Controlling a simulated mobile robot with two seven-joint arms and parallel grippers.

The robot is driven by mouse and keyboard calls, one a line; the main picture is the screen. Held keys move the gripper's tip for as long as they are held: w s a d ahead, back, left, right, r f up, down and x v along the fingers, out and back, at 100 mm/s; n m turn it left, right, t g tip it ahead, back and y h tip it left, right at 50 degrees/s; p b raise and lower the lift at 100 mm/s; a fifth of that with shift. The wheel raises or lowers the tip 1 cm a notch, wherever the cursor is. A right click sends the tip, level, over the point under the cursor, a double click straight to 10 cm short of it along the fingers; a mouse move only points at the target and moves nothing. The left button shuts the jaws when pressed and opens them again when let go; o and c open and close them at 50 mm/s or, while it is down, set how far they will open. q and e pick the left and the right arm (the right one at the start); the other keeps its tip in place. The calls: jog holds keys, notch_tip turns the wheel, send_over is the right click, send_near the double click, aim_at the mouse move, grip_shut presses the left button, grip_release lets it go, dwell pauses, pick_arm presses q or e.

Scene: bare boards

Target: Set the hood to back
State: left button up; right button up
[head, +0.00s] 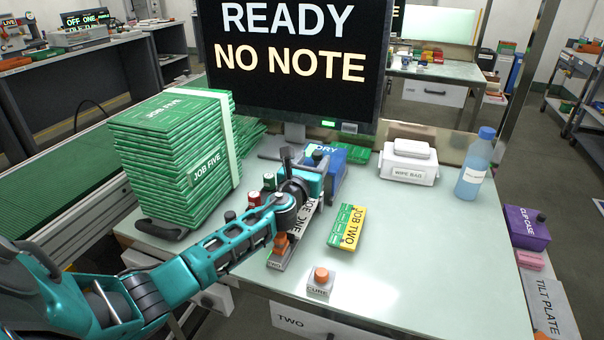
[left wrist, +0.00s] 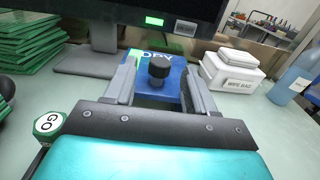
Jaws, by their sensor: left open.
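A blue box marked DRY (head: 338,158) stands on the bench just in front of the monitor's foot. It also shows in the left wrist view (left wrist: 141,85), with a black knob (left wrist: 159,68) on it. I cannot tell for sure which part is the hood; no label reads hood. My left gripper (head: 316,166) reaches over the bench to this box. In the left wrist view its fingers (left wrist: 160,76) are open, one on each side of the knob, with nothing clearly held. My gripper hides part of the box in the head view. My right gripper is not in view.
A tall green JOB FIVE stack (head: 175,150) stands left of my arm. JOB TWO board (head: 347,226) and CURE button (head: 320,279) lie in front. The monitor (head: 292,85) reads READY, NO NOTE. The bench's right front is clear.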

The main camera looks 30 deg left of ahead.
pick_arm(q)
jog(key=v, duration=0.8)
jog(key=shift+s+p, duration=0.2)
jog(key=shift+p, duration=0.15)
